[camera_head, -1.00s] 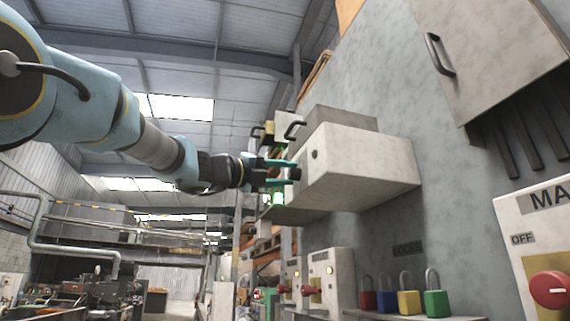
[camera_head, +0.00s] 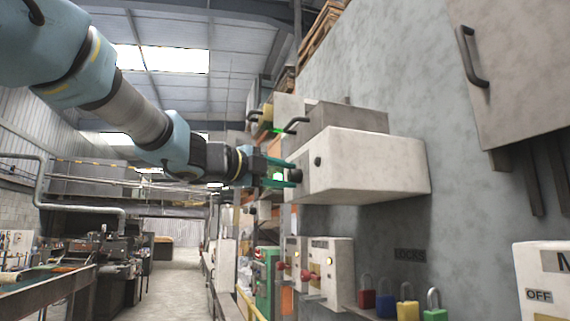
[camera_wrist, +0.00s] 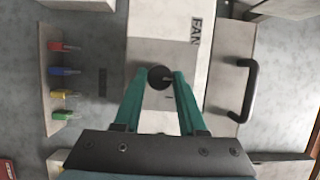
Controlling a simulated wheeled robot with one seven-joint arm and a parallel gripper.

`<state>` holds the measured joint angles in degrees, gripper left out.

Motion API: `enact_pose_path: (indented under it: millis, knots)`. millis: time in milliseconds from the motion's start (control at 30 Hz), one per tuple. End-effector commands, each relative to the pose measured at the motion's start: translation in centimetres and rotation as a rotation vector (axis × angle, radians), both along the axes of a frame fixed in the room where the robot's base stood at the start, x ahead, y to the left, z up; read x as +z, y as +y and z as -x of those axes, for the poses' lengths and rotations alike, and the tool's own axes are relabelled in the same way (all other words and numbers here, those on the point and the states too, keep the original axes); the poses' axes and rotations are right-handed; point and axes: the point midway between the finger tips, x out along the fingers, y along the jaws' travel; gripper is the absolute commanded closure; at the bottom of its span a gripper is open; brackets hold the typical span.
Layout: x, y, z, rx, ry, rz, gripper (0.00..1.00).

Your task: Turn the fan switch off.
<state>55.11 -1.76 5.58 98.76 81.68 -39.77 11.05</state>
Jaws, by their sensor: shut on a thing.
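The fan switch box (camera_head: 375,165) is a pale box on the grey wall. Its "FAN" label (camera_wrist: 195,32) shows in the wrist view. A round dark knob (camera_wrist: 159,78) sits on its front panel. My gripper (camera_wrist: 160,76) has green fingers placed on both sides of the knob and is shut on it. In the head view my gripper (camera_head: 296,176) reaches the front of the box from the left. The fingers hide part of the knob's sides, and its contact with them is small in the head view.
Below, a shelf holds several coloured padlocks (camera_head: 407,306) beside a "LOCKS" label. Other switch boxes (camera_head: 328,270) with red knobs are below the fan box. A handled cabinet (camera_head: 515,75) hangs at upper right. The aisle (camera_head: 175,285) at left is clear.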

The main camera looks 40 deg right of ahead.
Motion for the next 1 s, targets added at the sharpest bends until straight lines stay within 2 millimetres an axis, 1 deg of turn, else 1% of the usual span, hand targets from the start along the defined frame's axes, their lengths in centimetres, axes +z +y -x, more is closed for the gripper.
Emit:
enact_pose_path:
  millis: [500,533,767,1000]
  knots:
    - [0.0,0.0,-0.05,0.001,0.017,-0.006,1.0]
    - [0.0,0.0,-0.05,0.001,0.017,-0.006,0.56]
    - [0.0,-0.01,-0.03,0.001,0.016,-0.006,0.31]
    - [0.0,0.03,-0.02,0.0,0.015,-0.006,0.3]
